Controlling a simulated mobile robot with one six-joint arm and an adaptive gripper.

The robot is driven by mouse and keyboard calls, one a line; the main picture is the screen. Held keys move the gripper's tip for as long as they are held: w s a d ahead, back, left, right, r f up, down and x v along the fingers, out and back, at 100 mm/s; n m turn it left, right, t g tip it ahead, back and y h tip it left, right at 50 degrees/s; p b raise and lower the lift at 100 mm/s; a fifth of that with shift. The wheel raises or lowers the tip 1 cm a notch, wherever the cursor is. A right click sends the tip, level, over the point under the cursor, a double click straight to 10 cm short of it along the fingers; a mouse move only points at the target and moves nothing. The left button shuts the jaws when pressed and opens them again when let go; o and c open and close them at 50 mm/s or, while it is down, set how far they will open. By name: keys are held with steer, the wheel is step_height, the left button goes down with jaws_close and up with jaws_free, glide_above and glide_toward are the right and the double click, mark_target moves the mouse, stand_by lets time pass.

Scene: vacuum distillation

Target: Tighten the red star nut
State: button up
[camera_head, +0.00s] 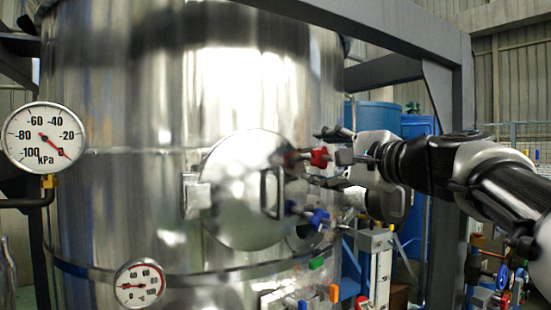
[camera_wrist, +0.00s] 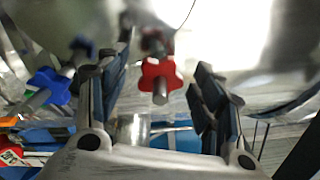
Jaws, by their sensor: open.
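The red star nut (camera_head: 320,157) sits on a threaded rod at the right edge of the round steel hatch (camera_head: 240,215). In the wrist view the red star nut (camera_wrist: 160,74) lies between the two fingers, its rod end pointing toward me. My gripper (camera_wrist: 164,62) is open, with one finger left and one right of the nut and visible gaps on both sides. In the head view my gripper (camera_head: 333,160) reaches in from the right, close to the nut. A blue star nut (camera_head: 318,218) sits lower on the hatch edge; it also shows in the wrist view (camera_wrist: 48,88), left of the fingers.
The hatch is on a large shiny steel tank (camera_head: 120,110) that mirrors the nuts. A pressure gauge (camera_head: 43,138) and a smaller dial (camera_head: 140,283) are at left. A grey frame post (camera_head: 440,200) stands behind my arm. Small coloured fittings (camera_head: 325,280) crowd the area below the hatch.

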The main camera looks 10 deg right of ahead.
steer(key=v, duration=0.6)
steer(key=shift+s, duration=0.2)
steer(key=shift+r, duration=0.1)
